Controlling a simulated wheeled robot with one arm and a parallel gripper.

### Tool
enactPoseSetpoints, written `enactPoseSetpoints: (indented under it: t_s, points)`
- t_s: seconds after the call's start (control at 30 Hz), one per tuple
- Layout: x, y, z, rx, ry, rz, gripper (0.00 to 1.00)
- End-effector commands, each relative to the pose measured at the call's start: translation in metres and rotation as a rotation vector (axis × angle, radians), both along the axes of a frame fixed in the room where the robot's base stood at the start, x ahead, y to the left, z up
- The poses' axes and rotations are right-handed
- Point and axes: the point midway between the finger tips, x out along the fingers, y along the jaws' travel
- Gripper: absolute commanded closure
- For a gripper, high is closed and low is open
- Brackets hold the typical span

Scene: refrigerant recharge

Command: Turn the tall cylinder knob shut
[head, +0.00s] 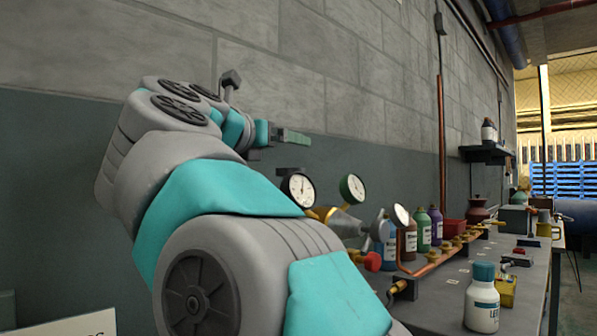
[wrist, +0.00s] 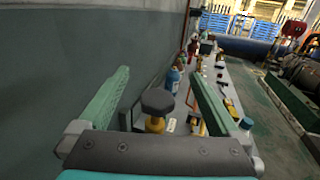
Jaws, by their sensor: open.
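A dark, faceted knob (wrist: 157,102) sits on a brass-yellow valve neck (wrist: 155,124) in the wrist view. It shows between the two green fingers of my gripper (wrist: 158,76), which are spread wide and apart from it on both sides. In the head view my gripper (head: 292,138) is in front of the wall, and a flat dark shape that looks like the same knob (head: 293,171) is just below it. The cylinder body under the knob is hidden by my arm in the head view and by the gripper body in the wrist view.
White dial gauges (head: 299,190) and a red knob (head: 372,261) stand close to the right of my arm. Several bottles and a copper pipe (head: 441,140) run along the workbench (head: 425,309). A grey block wall (head: 340,70) is close behind.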

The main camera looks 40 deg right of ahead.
Motion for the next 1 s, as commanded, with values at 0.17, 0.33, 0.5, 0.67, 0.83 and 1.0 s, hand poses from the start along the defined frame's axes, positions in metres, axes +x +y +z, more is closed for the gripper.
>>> enactPoseSetpoints:
  t_s: [0.17,0.33,0.5,0.67,0.83,1.0]
  points:
    - [-0.002,-0.001,-0.020,-0.001,0.001,-0.002,0.01]
    - [-0.001,-0.001,-0.039,-0.003,0.002,-0.002,0.01]
    - [0.003,-0.012,-0.049,0.000,-0.001,-0.005,0.01]
    - [0.012,-0.036,-0.048,-0.001,-0.001,-0.005,0.01]
    - [0.021,-0.057,-0.048,-0.001,-0.002,-0.002,0.01]
    - [0.025,-0.068,-0.049,-0.001,0.000,-0.002,0.01]
